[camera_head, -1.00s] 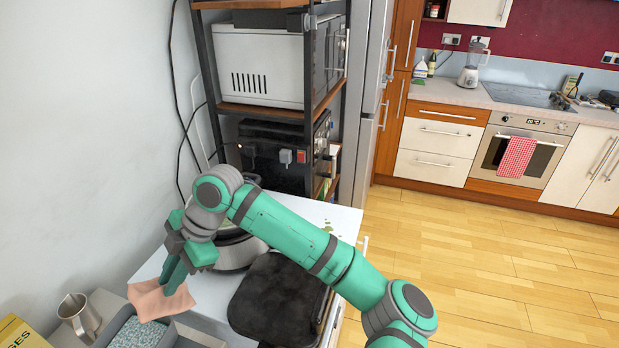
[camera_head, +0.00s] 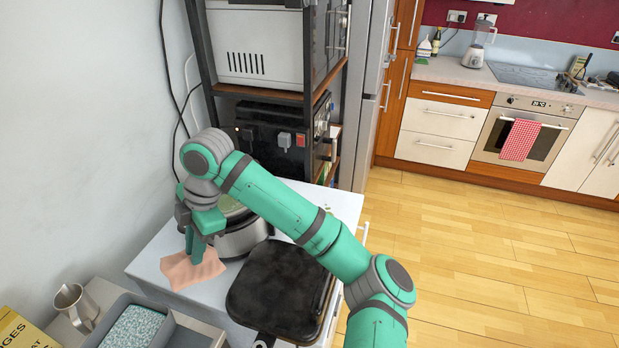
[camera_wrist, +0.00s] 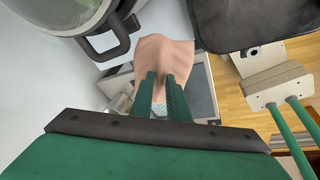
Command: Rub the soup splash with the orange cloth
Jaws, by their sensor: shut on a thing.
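The orange cloth (camera_head: 181,273) hangs from my gripper (camera_head: 195,258), pale orange and spread out over the left part of the white worktop (camera_head: 155,262). My gripper points down and is shut on the cloth. In the wrist view the cloth (camera_wrist: 163,52) shows beyond the two green fingers (camera_wrist: 162,90), pinched between them. I cannot tell whether it touches the worktop. The soup splash is now almost wholly hidden behind my arm, near the worktop's right back part.
A steel pot (camera_head: 243,238) stands just behind and right of the cloth. A black square pan (camera_head: 280,290) lies to its right. In front are a grey tray (camera_head: 172,325) and a metal jug (camera_head: 75,302). A shelf rack (camera_head: 312,90) rises behind.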

